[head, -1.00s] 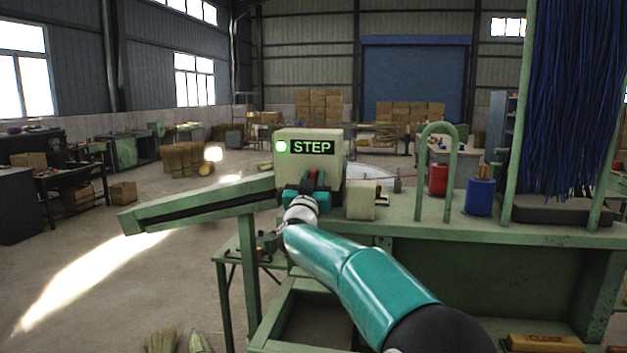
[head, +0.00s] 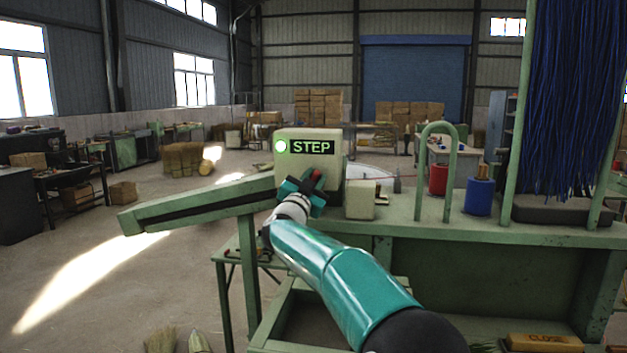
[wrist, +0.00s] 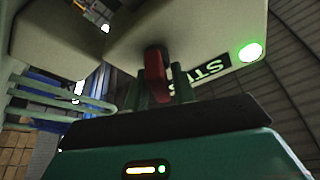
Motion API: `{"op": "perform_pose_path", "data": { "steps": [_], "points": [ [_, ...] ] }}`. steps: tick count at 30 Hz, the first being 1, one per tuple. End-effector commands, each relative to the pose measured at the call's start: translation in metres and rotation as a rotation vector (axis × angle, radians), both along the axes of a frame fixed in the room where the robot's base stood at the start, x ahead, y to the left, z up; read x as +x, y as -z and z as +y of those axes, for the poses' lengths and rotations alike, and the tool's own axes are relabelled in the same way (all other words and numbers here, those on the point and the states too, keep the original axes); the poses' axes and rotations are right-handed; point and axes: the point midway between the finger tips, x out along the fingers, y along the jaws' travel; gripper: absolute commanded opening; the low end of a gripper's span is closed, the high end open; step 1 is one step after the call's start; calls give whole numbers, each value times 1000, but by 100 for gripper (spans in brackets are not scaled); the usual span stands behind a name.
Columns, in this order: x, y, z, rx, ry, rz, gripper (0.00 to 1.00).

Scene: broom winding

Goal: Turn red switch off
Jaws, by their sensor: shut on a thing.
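The red switch (head: 317,174) is a small red lever on the front of the cream box (head: 326,163). It leans up and to the right in the head view. In the wrist view the red switch (wrist: 155,76) stands between the two green fingers. My gripper (head: 314,181) is shut on it and tilted, its left end higher than its right. The gripper also shows in the wrist view (wrist: 156,88). The box carries a lit green lamp (head: 281,146) and a green STEP display (head: 311,147).
A smaller cream box (head: 361,200) stands just right on the green bench. A green looped bar (head: 422,170), a red spool (head: 438,180) and a blue spool (head: 478,197) are farther right. A sloping green chute (head: 190,208) extends left. Open floor lies beyond it.

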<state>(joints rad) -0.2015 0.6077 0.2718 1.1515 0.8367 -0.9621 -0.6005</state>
Motion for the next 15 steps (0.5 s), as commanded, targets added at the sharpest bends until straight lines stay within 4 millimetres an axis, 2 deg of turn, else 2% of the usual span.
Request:
{"op": "perform_pose_path", "data": {
  "steps": [15],
  "points": [
    [0, 1, -1, 486, 0, -96, 3]
  ]
}}
